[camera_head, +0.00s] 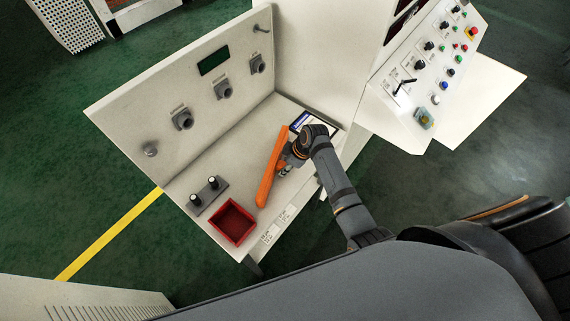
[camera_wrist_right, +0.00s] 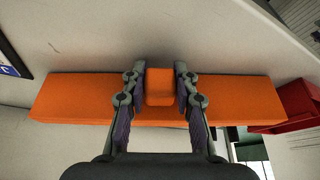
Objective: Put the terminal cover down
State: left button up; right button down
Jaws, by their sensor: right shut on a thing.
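The terminal cover is a long orange bar (camera_head: 267,179) with a small raised block in its middle. In the head view it is at the bench, slanting from upper right to lower left. My right gripper (camera_head: 286,161) is at the cover's middle. In the right wrist view the orange cover (camera_wrist_right: 70,98) spans most of the picture, and the fingers of my right gripper (camera_wrist_right: 160,86) are shut on its raised block. I cannot tell whether the cover touches the bench surface. My left gripper is not in view.
A red tray (camera_head: 233,223) sits at the bench's front left corner, beside a grey block with two black-and-white posts (camera_head: 206,194). The upright panel (camera_head: 190,100) with knobs stands behind. A control desk (camera_head: 425,75) is at right.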

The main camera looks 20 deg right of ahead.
jog(key=shift+f, duration=0.1)
jog(key=c, duration=1)
grip_release()
jog(key=shift+c, duration=0.2)
jog(key=b+v, duration=0.1)
jog(key=v, duration=1.1)
jog(key=shift+b, duration=0.4)
jog(key=shift+d, duration=0.1)
